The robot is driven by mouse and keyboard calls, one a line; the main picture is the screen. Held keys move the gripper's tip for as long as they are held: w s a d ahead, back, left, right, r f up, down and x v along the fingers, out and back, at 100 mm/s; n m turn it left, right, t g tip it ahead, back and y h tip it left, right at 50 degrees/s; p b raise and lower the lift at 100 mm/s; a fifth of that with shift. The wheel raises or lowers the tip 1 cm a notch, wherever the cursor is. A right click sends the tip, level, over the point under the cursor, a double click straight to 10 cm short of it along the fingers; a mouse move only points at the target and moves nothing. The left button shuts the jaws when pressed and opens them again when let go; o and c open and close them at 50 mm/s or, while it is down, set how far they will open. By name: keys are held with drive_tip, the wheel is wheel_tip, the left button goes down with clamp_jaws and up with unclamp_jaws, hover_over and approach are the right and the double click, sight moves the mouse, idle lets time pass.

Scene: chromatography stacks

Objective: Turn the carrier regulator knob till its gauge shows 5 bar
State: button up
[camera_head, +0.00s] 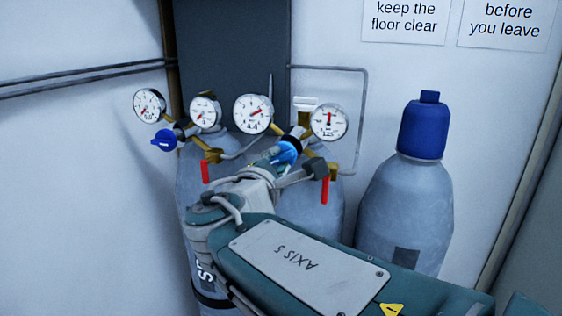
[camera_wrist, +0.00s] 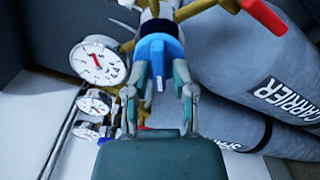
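The carrier regulator knob is the bright blue knob (camera_head: 288,150) on the right-hand regulator; it also shows in the wrist view (camera_wrist: 158,52). My gripper (camera_wrist: 158,84) has one finger on each side of this knob, with the fingertips against its sides. In the head view the gripper (camera_head: 268,160) is partly hidden by my own arm. The cylinder lettered CARRIER (camera_wrist: 235,50) lies beside the knob in the wrist view.
Another regulator with a dark blue knob (camera_head: 163,141) and two gauges stands to the left. Red valve levers (camera_head: 325,189) hang close to my gripper. A capped cylinder (camera_head: 408,205) stands at the right. Thin pipes run along the wall.

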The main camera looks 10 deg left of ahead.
clamp_jaws()
drive_tip(key=shift+m, duration=1.9)
drive_tip(key=shift+f, duration=0.1)
drive_tip(key=o, duration=0.6)
unclamp_jaws()
drive_tip(key=shift+s, duration=0.15)
